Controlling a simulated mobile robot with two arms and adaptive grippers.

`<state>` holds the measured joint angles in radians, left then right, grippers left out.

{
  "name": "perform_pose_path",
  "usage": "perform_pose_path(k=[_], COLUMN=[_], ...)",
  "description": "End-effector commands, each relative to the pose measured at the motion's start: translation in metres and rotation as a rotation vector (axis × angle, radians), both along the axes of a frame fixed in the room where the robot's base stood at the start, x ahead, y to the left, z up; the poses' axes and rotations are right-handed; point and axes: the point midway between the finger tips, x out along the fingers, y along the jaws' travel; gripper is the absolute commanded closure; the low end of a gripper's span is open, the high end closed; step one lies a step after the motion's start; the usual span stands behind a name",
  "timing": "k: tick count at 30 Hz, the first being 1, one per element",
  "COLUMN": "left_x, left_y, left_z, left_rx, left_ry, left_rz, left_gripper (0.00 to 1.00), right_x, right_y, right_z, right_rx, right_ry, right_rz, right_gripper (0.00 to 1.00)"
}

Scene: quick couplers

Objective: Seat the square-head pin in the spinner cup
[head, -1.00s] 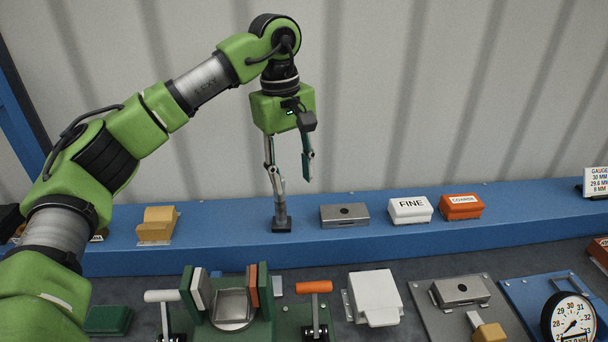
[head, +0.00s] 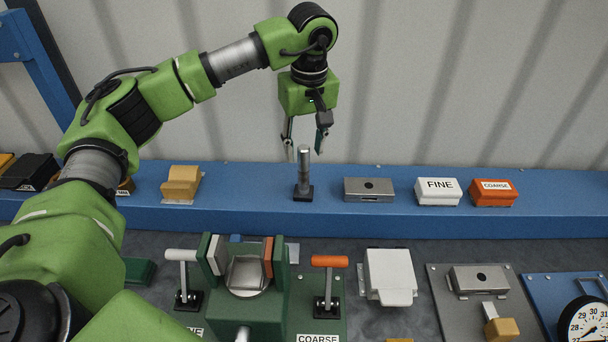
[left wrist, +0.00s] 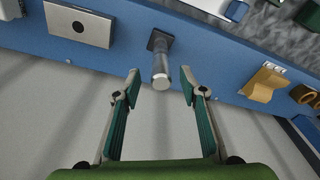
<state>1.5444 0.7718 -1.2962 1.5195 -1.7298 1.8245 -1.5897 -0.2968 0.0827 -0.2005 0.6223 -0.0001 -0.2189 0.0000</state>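The pin (head: 303,170) is a grey metal rod standing upright on a dark square foot on the blue ledge. In the left wrist view the pin (left wrist: 161,66) shows with its round end toward the camera. My left gripper (head: 305,151) points down over it, open and empty. In the left wrist view the left gripper (left wrist: 160,80) has one finger on each side of the pin's end, with gaps on both sides. A silver, dish-like part (head: 247,276) sits in the green fixture; I cannot tell whether it is the spinner cup. My right gripper is not in view.
On the blue ledge (head: 240,220) stand a grey block with a hole (head: 369,190), a FINE box (head: 438,191), a COARSE box (head: 494,192) and a tan block (head: 181,183). In front are an orange-handled lever (head: 329,262), a white-handled lever (head: 181,256) and a dial gauge (head: 585,322).

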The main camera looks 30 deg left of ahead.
Motion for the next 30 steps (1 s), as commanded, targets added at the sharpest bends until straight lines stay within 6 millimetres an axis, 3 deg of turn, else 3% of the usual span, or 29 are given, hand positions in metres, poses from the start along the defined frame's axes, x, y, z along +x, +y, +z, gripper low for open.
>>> perform_pose_path(k=[4,9,17,21,30], left_x=[-0.002,0.000,0.001,0.001,0.002], left_y=[0.001,0.002,0.002,0.002,0.002], left_z=[-0.020,-0.040,-0.044,-0.044,-0.041], left_rx=[0.001,0.000,-0.001,0.000,-0.001], left_ry=[0.006,0.004,0.001,0.001,-0.003], left_rz=[0.000,0.000,0.000,0.000,0.001], left_gripper=[0.61,0.61,0.61,0.98,1.00], right_x=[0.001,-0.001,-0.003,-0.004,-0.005], right_y=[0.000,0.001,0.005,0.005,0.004], right_z=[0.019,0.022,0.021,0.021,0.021], right_rx=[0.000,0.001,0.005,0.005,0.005], right_ry=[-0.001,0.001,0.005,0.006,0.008], right_rz=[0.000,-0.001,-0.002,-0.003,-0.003], right_gripper=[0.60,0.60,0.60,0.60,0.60])
